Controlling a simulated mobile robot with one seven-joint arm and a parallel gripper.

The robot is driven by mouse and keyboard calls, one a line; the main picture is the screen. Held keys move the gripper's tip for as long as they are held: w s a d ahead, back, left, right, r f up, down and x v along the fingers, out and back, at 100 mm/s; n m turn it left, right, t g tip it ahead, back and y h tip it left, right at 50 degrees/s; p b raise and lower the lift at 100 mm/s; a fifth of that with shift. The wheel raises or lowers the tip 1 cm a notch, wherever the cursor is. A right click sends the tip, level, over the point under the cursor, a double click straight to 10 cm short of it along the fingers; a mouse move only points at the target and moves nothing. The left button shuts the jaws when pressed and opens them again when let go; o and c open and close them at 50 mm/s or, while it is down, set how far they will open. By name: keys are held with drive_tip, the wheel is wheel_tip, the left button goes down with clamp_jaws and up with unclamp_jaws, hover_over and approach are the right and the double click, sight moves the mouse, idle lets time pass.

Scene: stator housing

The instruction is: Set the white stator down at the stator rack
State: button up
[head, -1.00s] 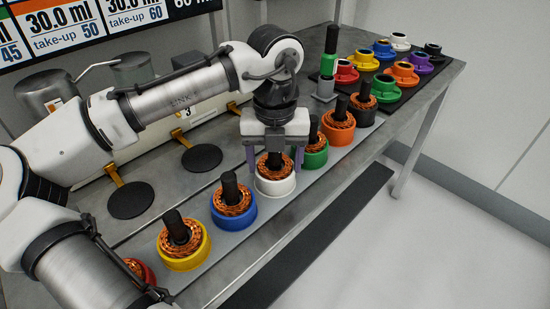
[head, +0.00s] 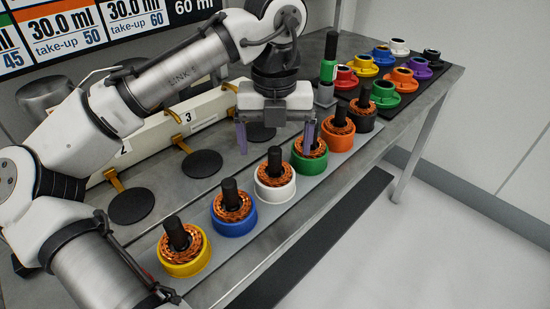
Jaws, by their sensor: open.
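The white stator (head: 274,185) stands upright on the stator rack (head: 260,222), a long grey strip along the table's front edge. It has a white ring base, copper windings and a black post, and sits between the blue stator (head: 233,222) and the green stator (head: 308,166). My gripper (head: 276,142) is open and empty, above and behind the white stator. Its purple-grey fingers are apart, and the right finger overlaps the green stator in the picture.
Orange (head: 337,138) and black stators stand to the right on the rack; a yellow one (head: 185,258) stands to the left. Round black pads (head: 202,164) lie behind.

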wheel_tip(320, 180, up, 6)
idle(0.7)
